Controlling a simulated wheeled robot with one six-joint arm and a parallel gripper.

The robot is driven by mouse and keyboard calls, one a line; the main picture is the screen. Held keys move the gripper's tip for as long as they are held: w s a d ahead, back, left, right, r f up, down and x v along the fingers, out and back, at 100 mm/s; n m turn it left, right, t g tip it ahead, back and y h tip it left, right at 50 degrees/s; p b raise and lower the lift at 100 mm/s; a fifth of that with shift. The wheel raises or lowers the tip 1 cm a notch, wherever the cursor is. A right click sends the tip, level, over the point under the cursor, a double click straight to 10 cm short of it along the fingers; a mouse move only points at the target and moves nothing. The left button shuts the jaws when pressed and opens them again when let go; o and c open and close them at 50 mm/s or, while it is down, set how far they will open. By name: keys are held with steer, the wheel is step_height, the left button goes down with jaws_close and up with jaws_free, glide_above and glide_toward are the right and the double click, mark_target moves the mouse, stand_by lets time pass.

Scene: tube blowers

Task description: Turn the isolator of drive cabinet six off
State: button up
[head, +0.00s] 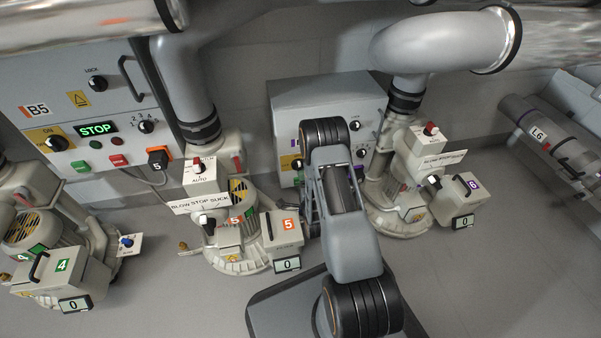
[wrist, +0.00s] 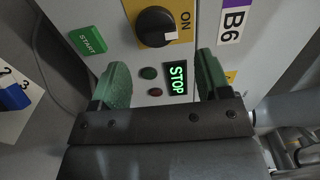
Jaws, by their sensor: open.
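Drive cabinet six (head: 325,92) is a grey box behind my arm in the head view. The wrist view shows its B6 label (wrist: 233,22) turned sideways. Its isolator is a black rotary knob (wrist: 154,27) on a yellow plate with the word ON beside it. I cannot tell for sure which way the knob points. My gripper (wrist: 162,76) is open and empty, its two green fingers spread in front of the panel. The knob lies beyond the fingertips, toward the top of the wrist view, apart from them. My arm hides the gripper in the head view.
The cabinet also has a lit STOP display (wrist: 178,78) and a green START button (wrist: 87,40). Cabinet B5 (head: 60,105) stands at left. Blower five (head: 240,225) and blower six (head: 400,190) stand on either side of my arm.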

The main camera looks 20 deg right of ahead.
mark_target(300, 168)
steer(key=shift+w+d+b, duration=0.2)
steer(key=shift+w+b, duration=0.05)
steer(key=shift+w, duration=0.7)
steer(key=shift+w+d+b, duration=0.2)
steer(key=shift+w+b, duration=0.05)
steer(key=shift+w, duration=0.75)
steer(key=shift+w+d+b, duration=0.2)
steer(key=shift+w+b, duration=0.05)
steer(key=shift+w, duration=0.7)
steer(key=c, duration=0.9)
steer(key=shift+n, duration=0.3)
steer(key=n, duration=0.6)
steer(key=shift+a+n, duration=0.2)
steer(key=shift+n, duration=0.1)
steer(key=n, duration=0.4)
steer(key=shift+f, duration=0.15)
steer(key=shift+a+f+n, duration=0.1)
steer(key=shift+n, duration=1.6)
